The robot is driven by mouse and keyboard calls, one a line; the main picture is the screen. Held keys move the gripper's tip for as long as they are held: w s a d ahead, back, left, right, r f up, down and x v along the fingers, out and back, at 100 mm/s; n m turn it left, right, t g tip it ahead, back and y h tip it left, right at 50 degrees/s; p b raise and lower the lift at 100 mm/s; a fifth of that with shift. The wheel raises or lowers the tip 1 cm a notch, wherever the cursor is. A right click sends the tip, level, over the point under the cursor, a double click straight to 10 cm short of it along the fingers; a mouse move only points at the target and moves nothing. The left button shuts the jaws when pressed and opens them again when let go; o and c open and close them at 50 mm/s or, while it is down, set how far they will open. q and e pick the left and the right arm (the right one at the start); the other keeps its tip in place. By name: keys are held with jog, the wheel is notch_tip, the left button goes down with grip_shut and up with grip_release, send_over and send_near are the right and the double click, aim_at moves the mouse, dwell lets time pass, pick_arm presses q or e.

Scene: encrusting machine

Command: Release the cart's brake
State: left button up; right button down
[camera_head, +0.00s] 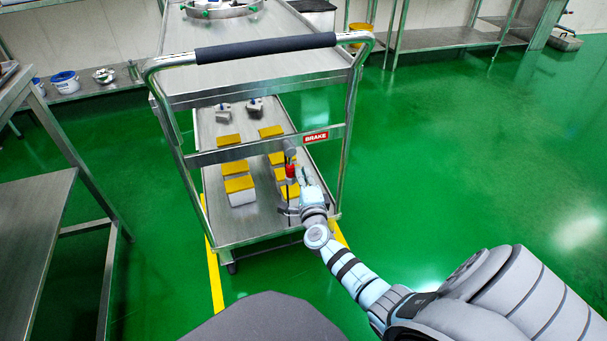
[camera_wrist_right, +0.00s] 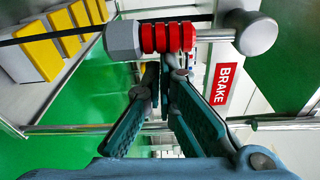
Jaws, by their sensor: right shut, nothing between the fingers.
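The cart (camera_head: 253,157) stands ahead of me with its dark-padded push handle towards me. A red BRAKE label (camera_head: 315,137) is on its near crossbar, and it also shows in the right wrist view (camera_wrist_right: 221,84). Beside the label is the brake lever (camera_head: 290,171), with a red ribbed middle and a round metal knob. In the right wrist view the brake lever (camera_wrist_right: 168,38) lies across the top, just beyond the fingertips. My right gripper (camera_head: 290,194) is shut and empty, close to the lever; I cannot tell whether it touches it. My left gripper is not in view.
White boxes with yellow tops (camera_head: 240,190) stand on the cart's lower shelf. A metal table (camera_head: 35,215) is at the left. A shelf with blue-white tubs (camera_head: 65,82) runs along the back wall. The green floor at the right is clear.

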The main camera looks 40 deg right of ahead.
aim_at(290, 176)
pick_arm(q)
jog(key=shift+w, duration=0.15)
pick_arm(e)
jog(key=shift+a, duration=0.1)
jog(key=a+m, duration=0.1)
jog(key=m, duration=0.1)
jog(key=w+a+m+p, duration=0.1)
jog(key=a+m, duration=0.1)
jog(key=shift+w+f, duration=0.1)
jog(key=shift+f, duration=0.1)
pick_arm(q)
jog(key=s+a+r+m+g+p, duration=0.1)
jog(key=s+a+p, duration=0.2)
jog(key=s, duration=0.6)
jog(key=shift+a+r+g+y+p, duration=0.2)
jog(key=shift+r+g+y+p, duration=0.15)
jog(key=shift+p, duration=0.55)
pick_arm(e)
jog(key=w+a+r+m+y, duration=0.2)
jog(key=a+r+m, duration=0.3)
jog(key=m, duration=0.5)
jog(key=shift+w+a, duration=0.15)
jog(key=shift+a, duration=0.7)
